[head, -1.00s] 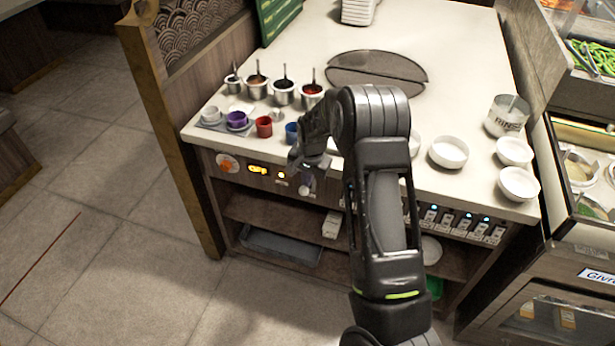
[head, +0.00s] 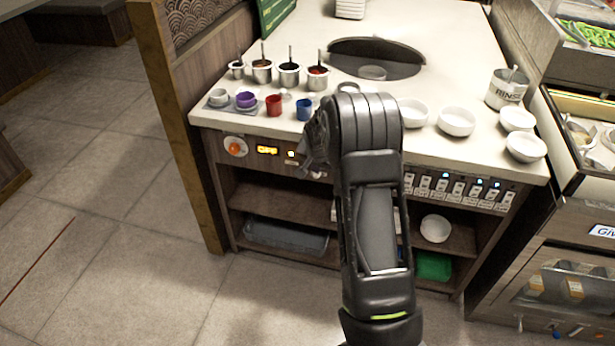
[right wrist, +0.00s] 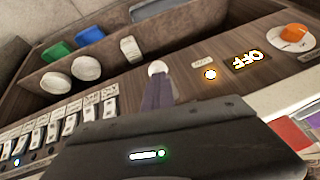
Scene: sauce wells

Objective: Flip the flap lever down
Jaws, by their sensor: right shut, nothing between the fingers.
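The flap lever's pale round knob (right wrist: 157,68) shows on the wooden front panel in the right wrist view. A narrow purple-grey piece runs from the dark gripper housing to the knob; I cannot tell lever stem from fingers there. In the head view my right gripper (head: 315,160) is at the panel below the counter edge, shut and empty, and largely hides the lever. My left gripper is out of view.
Sauce pots (head: 289,74) and small cups (head: 273,105) stand at the counter's left. White bowls (head: 456,121) and a RINSE pot (head: 506,88) stand at the right.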

